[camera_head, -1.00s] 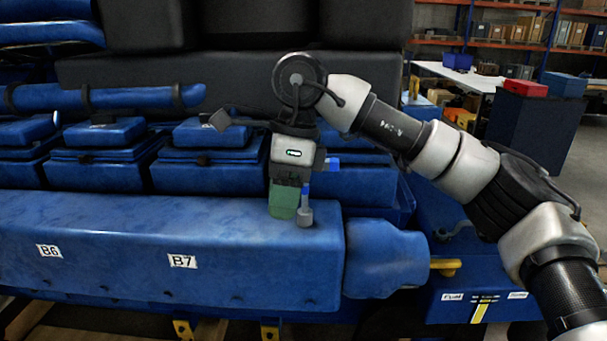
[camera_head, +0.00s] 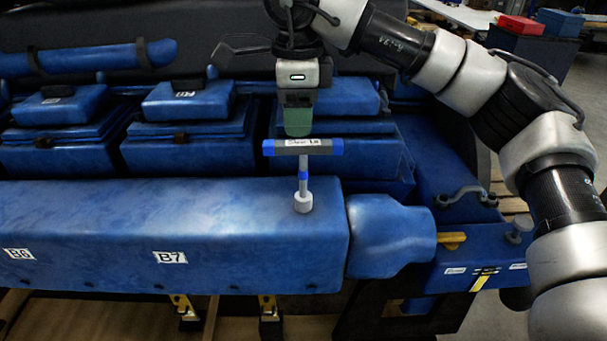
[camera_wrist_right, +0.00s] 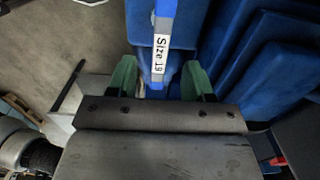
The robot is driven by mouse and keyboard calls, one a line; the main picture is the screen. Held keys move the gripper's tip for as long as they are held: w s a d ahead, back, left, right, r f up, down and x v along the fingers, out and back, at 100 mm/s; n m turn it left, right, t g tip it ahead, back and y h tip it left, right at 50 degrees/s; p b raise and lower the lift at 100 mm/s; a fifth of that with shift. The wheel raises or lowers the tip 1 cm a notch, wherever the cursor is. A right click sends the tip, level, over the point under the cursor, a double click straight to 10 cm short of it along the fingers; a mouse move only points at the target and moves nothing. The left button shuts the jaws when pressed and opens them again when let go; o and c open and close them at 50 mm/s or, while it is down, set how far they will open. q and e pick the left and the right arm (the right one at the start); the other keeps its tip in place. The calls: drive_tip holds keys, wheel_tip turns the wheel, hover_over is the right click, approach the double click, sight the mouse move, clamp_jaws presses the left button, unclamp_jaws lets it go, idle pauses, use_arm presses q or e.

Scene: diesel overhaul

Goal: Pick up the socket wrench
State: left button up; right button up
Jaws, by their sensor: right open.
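The socket wrench (camera_head: 303,172) is a T-shaped tool with a grey and blue handle bar and a pale socket at its foot. It stands upright on the top of the long blue engine housing (camera_head: 200,210). My right gripper (camera_head: 298,128) is just behind and above the handle bar in the head view. In the right wrist view, its green fingers (camera_wrist_right: 162,80) are apart, with the wrench's handle (camera_wrist_right: 163,45), labelled "Size 19", lying lengthwise between them. I cannot tell whether either finger touches it. My left gripper is not in view.
Blue box-shaped covers (camera_head: 180,115) stand in a row behind the housing. A yellow handle (camera_head: 451,239) sticks out at the housing's right end. A blue block with small labels (camera_head: 470,265) lies to the right. A red box (camera_head: 521,25) is far back.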

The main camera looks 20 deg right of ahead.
sight(303, 142)
drive_tip(key=f+p, duration=0.2)
drive_tip(key=f, duration=0.1)
drive_tip(key=d+f, duration=0.1)
drive_tip(key=f, duration=0.1)
drive_tip(key=shift+p, duration=0.4)
drive_tip(key=shift+s+f, duration=0.15)
drive_tip(key=shift+f, duration=0.25)
drive_tip(key=shift+a, duration=0.1)
drive_tip(key=shift+c, duration=0.3)
clamp_jaws()
